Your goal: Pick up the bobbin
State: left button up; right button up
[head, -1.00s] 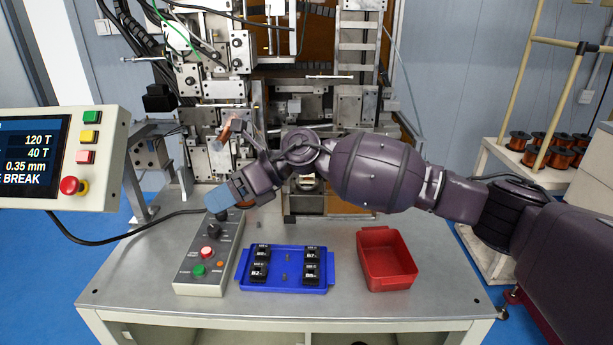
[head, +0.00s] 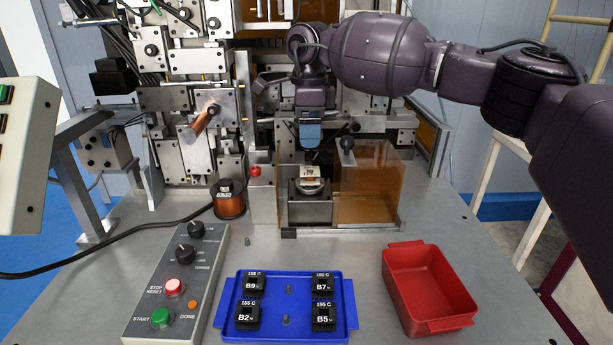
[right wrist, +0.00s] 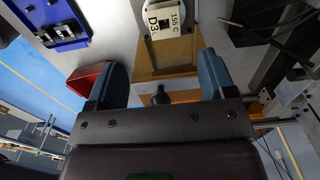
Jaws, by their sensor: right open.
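A pale bobbin (head: 312,182) sits on a dark round holder (head: 310,209) at the winder, between amber guards. In the right wrist view the bobbin (right wrist: 168,20) shows at the top, marked 155 C and D3. My right gripper (head: 309,145) hangs above the bobbin, apart from it, pointing down. In the right wrist view its two blue fingers (right wrist: 163,72) are wide apart with nothing between them. Several black bobbins (head: 324,316) marked B stand in the blue tray (head: 287,330). My left gripper is not in view.
An amber guard (head: 370,185) stands right of the holder. A copper wire spool (head: 229,200) stands to the left. The control box (head: 180,290) and an empty red bin (head: 428,285) flank the blue tray. The tabletop between holder and tray is mostly clear.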

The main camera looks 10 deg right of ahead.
send_over(310, 171)
jog(key=s, duration=0.1)
jog(key=f, duration=0.5)
jog(key=shift+s+a+f, duration=0.1)
jog(key=shift+s+a, duration=0.1)
jog(key=shift+w+d+f, duration=0.1)
jog(key=shift+w+f, duration=0.1)
jog(key=shift+f, duration=1.2)
jog(key=shift+w+d+f, duration=0.1)
jog(key=shift+w+f, duration=0.1)
jog(key=shift+f, duration=1.15)
jog(key=c, duration=1)
jog(key=shift+r, duration=0.15)
notch_tip(310, 171, up, 20)
jog(key=shift+a+f, duration=0.1)
